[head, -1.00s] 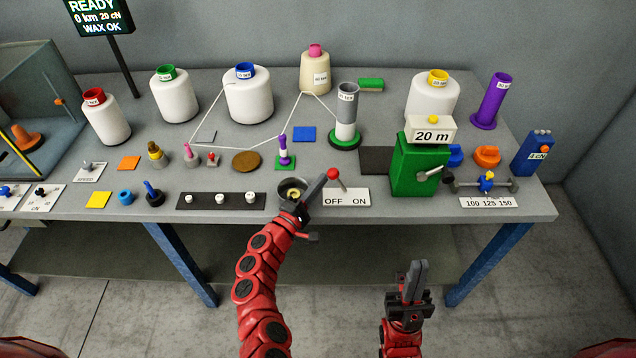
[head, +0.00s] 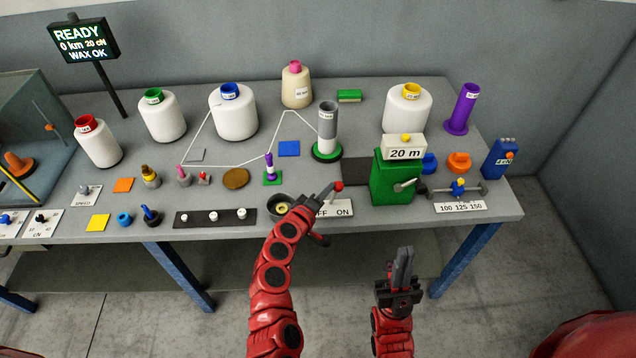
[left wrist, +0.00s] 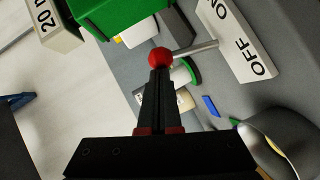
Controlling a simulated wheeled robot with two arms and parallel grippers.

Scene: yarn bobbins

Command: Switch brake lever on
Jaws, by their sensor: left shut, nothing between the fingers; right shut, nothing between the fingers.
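The brake lever is a silver rod (left wrist: 195,49) with a red ball knob (head: 338,186). It rises from a white plate (head: 340,207) marked OFF and ON at the table's front edge. In the head view the knob stands above the plate, nearer the ON word. My left gripper (head: 328,192) is shut and empty, its tips at the knob's left side. In the left wrist view the closed fingertips (left wrist: 160,72) meet or nearly meet the red knob (left wrist: 159,57); contact is not certain. My right gripper (head: 403,262) is shut and empty, in front of the table.
A green box (head: 395,180) with a crank stands right of the lever plate. A metal bowl (head: 285,204) is just left of it, partly behind my left arm. A dark strip with white knobs (head: 214,217) lies further left. Bobbins stand behind.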

